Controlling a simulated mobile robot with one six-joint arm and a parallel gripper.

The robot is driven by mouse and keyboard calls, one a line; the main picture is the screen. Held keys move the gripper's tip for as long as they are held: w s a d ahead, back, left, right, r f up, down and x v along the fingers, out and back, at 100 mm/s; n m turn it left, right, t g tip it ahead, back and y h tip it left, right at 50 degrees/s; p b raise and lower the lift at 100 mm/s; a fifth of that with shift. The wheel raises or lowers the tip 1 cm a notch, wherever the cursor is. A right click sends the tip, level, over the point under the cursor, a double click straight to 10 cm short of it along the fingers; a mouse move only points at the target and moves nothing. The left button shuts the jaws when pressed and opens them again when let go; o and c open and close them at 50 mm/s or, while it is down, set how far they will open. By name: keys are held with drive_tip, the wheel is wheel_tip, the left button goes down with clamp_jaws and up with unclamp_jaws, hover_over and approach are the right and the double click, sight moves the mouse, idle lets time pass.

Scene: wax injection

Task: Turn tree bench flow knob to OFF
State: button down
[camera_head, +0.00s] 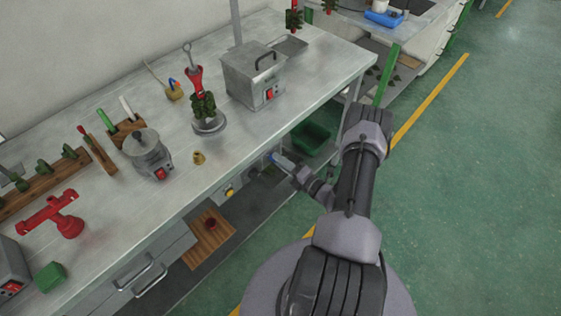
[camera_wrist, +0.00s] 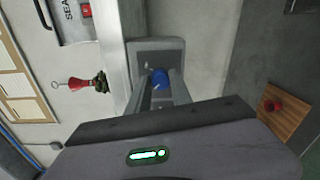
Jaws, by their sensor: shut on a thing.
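The flow knob (camera_wrist: 160,77) is blue and sits on a grey control box (camera_wrist: 143,48) at the bench's front edge. My gripper (camera_wrist: 161,88) has one finger on each side of the knob and is shut on it. In the head view my gripper (camera_head: 274,157) reaches the front panel below the bench top, and the knob is mostly hidden there. I cannot make out an OFF mark or the knob's pointer.
The bench top (camera_head: 240,150) holds a grey lidded box (camera_head: 254,75), a small pot (camera_head: 147,154), and a red stand (camera_head: 57,214). A yellow knob (camera_head: 230,191) is on the panel to the left. Green floor (camera_head: 480,180) is clear at right.

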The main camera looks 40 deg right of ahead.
idle(0.4)
drive_tip(key=c, duration=1.1)
unclamp_jaws()
drive_tip(key=shift+c, duration=0.2)
drive_tip(key=shift+s, duration=0.1)
drive_tip(key=s+d+p, duration=0.1)
drive_tip(key=s+p, duration=0.2)
drive_tip(key=s, duration=1.4)
drive_tip(key=shift+d+r, duration=0.15)
drive_tip(key=shift+r, duration=0.25)
